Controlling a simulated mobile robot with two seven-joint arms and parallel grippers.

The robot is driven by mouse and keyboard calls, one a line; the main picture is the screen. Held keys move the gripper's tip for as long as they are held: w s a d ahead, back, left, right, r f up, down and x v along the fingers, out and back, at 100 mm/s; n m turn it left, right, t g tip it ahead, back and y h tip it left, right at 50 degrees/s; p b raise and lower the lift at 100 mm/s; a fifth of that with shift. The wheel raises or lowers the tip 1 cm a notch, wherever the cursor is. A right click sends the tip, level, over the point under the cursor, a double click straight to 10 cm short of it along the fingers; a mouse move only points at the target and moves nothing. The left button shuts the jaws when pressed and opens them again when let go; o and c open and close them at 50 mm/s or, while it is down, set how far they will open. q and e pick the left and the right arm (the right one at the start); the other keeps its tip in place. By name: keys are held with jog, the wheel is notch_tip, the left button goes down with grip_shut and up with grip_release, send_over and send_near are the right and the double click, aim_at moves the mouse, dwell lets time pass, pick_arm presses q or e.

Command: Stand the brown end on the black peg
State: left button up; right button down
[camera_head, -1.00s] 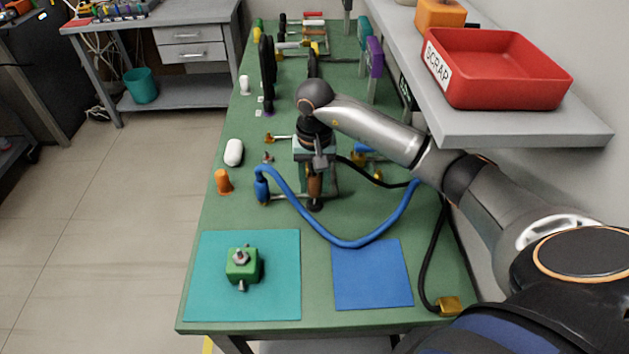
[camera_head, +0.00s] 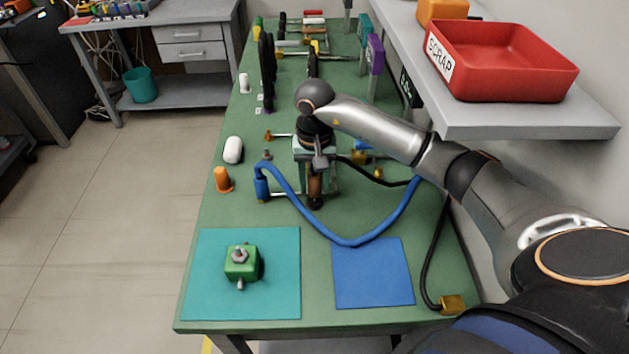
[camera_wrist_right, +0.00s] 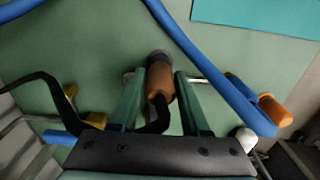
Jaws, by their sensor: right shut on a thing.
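The brown end (camera_head: 315,187) of a black cable is upright between the fingers of my right gripper (camera_head: 315,175). In the right wrist view the brown end (camera_wrist_right: 160,82) sits between the two green fingers of the gripper (camera_wrist_right: 160,88), which is shut on it. A dark round piece, likely the black peg (camera_head: 315,203), shows directly at the brown end's lower tip. It shows at the tip in the right wrist view (camera_wrist_right: 159,56) too. I cannot tell whether the end is seated on it or just above. My left gripper is not in view.
A blue cable with a blue end (camera_head: 262,188) arches in front of my gripper. An orange peg (camera_head: 222,180) and a white rounded piece (camera_head: 233,150) stand at left. A green block (camera_head: 241,263) is on a teal mat (camera_head: 210,300); a shelf with a red scrap tray (camera_head: 500,85) overhangs at right.

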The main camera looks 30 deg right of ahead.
aim_at(314, 176)
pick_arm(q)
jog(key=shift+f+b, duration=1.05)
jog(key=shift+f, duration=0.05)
pick_arm(e)
jog(key=shift+f, duration=1.2)
jog(key=shift+c, duration=1.5)
grip_release()
notch_tip(314, 176, up, 2)
jog(key=shift+r, duration=0.1)
notch_tip(314, 176, up, 10)
jog(key=shift+f, duration=0.2)
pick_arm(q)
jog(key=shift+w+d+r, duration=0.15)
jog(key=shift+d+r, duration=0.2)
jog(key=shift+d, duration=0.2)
pick_arm(e)
jog(key=shift+r, duration=0.35)
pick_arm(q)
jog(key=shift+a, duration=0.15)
pick_arm(e)
jog(key=shift+s+a, duration=0.1)
